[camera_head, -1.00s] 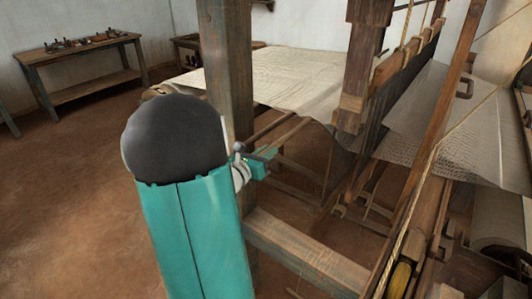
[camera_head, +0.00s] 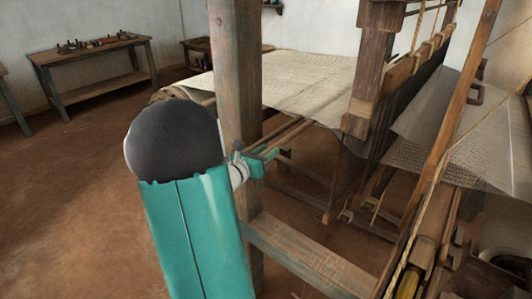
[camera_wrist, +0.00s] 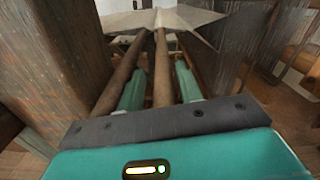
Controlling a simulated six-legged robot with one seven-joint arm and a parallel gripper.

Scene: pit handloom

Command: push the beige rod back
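Two long thin rods run away from me at the loom's side. In the wrist view the lighter, beige-brown rod (camera_wrist: 162,70) lies between my gripper's two teal fingers (camera_wrist: 160,88), close to the right finger. A gap shows between it and the left finger. The darker rod (camera_wrist: 120,74) lies left of it, beyond the left finger. My gripper is open; I cannot tell whether a finger touches the rod. In the head view my gripper (camera_head: 260,163) is just right of the wooden post, at the near ends of the rods (camera_head: 290,134). My forearm hides part of this area.
A thick wooden post (camera_head: 236,70) stands close left of my gripper. A low beam (camera_head: 310,262) crosses below it. Pale cloth (camera_head: 305,82) stretches behind, and the loom frame (camera_head: 375,60) stands right. Bare floor (camera_head: 75,200) is open at left.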

